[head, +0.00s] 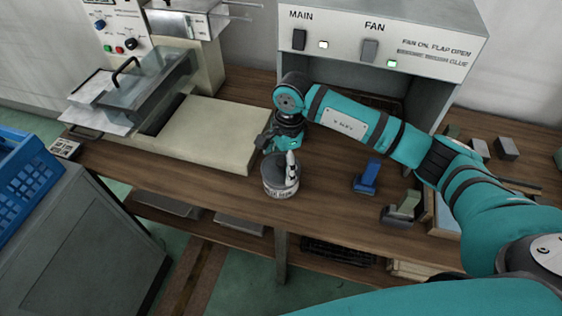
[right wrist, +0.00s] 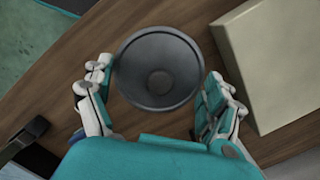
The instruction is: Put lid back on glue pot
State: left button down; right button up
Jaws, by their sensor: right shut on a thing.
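The glue pot (head: 279,191) is a small round tub with a pale printed label, upright on the wooden bench near its front edge. A dark grey round lid (right wrist: 158,68) with a small middle knob shows in the right wrist view, between the fingers of my right gripper (right wrist: 163,82). In the head view this gripper (head: 283,158) reaches down at the pot's top, shut on the lid. The fingers partly cover the pot, so I cannot tell whether the lid sits fully on its rim. My left gripper is not in view.
A cream block-shaped machine bed (head: 215,128) stands close left of the pot. A blue-handled tool (head: 367,178) and a grey block tool (head: 403,207) lie to the right. A fume hood (head: 388,35) stands behind. Bench wood (head: 325,200) is clear right of the pot.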

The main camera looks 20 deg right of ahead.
dwell(0.4)
jog(key=o, duration=0.6)
jog(key=shift+r, duration=0.15)
jog(key=shift+r+p, duration=1.65)
jog(key=shift+r, duration=1.7)
grip_shut()
